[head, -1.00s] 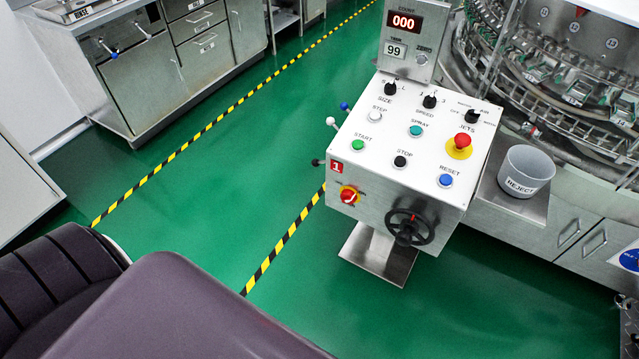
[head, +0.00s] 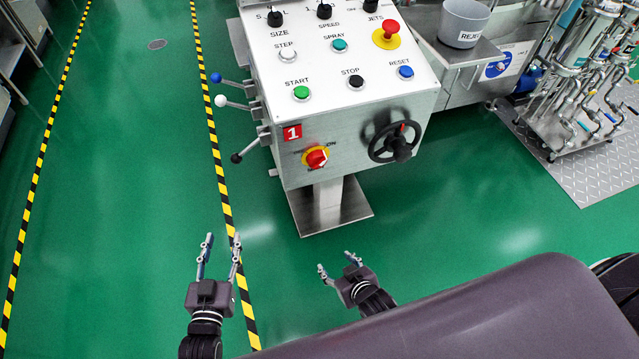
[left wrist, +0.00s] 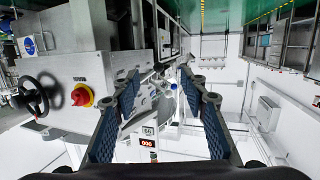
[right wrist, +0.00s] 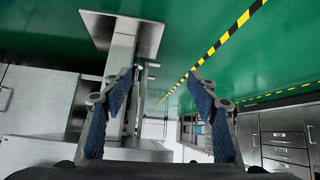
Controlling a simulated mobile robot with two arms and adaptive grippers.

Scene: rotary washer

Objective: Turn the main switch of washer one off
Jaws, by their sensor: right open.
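The main switch (head: 317,158) is a red rotary knob on a yellow plate, on the front face of the washer one control box (head: 350,150), right of the red "1" label (head: 292,132). The switch also shows in the left wrist view (left wrist: 82,96), left of the fingers. My left gripper (head: 221,240) is open and empty, below and left of the switch in the head view. My right gripper (head: 337,264) is open and empty, below the box near its pedestal foot. Both grippers are apart from the switch.
A black handwheel (head: 396,143) sits right of the switch. Levers with blue, white and black knobs (head: 221,101) stick out from the box's left side. Buttons and a red emergency stop (head: 390,30) are on top. Green floor left of the box is clear.

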